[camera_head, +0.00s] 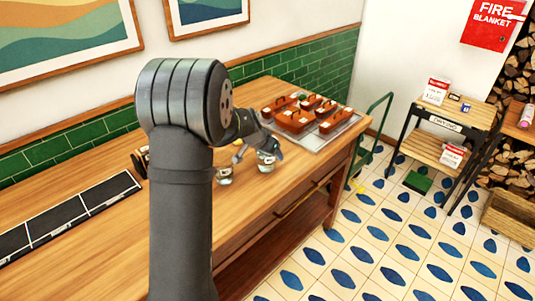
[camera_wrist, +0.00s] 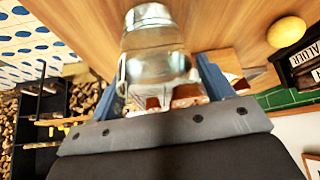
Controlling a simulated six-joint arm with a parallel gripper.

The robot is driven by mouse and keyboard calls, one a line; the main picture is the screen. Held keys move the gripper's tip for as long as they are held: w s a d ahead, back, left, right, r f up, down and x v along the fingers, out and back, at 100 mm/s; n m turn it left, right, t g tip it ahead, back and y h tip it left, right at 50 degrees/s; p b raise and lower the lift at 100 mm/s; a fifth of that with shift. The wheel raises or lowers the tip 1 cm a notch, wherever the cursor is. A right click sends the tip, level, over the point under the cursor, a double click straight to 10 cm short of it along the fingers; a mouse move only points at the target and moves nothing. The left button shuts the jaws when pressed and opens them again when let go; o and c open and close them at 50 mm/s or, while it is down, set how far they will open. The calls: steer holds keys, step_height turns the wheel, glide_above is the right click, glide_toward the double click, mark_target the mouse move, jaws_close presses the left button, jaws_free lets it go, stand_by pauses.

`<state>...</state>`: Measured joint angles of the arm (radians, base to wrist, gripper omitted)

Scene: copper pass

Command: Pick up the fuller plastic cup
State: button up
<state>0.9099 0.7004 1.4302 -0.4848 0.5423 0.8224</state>
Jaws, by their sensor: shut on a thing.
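A clear plastic cup (camera_head: 266,163) stands near the front part of the wooden counter, between the fingers of my gripper (camera_head: 259,153). In the wrist view the clear cup (camera_wrist: 155,62) fills the space between my two blue fingers (camera_wrist: 162,85), and the gripper is shut on it. A second small clear cup (camera_head: 224,176) stands on the counter to the left, close to my arm. I cannot tell the fill levels of the cups. My arm hides part of the counter behind it.
A tray (camera_head: 340,132) of several brown carriers sits at the counter's far right end. Dark panels (camera_head: 60,225) lie at the left. The wrist view shows a yellow oval object (camera_wrist: 286,31) and a lettered dark box (camera_wrist: 302,62). A green trolley (camera_head: 372,130) stands beyond the counter.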

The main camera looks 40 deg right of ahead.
steer(key=shift+r, duration=0.15)
steer(key=shift+r, duration=1.2)
steer(key=s+r, duration=0.8)
steer(key=s, duration=0.3)
steer(key=shift+s+d, duration=0.3)
steer(key=shift+d, duration=0.15)
steer(key=shift+r, duration=0.1)
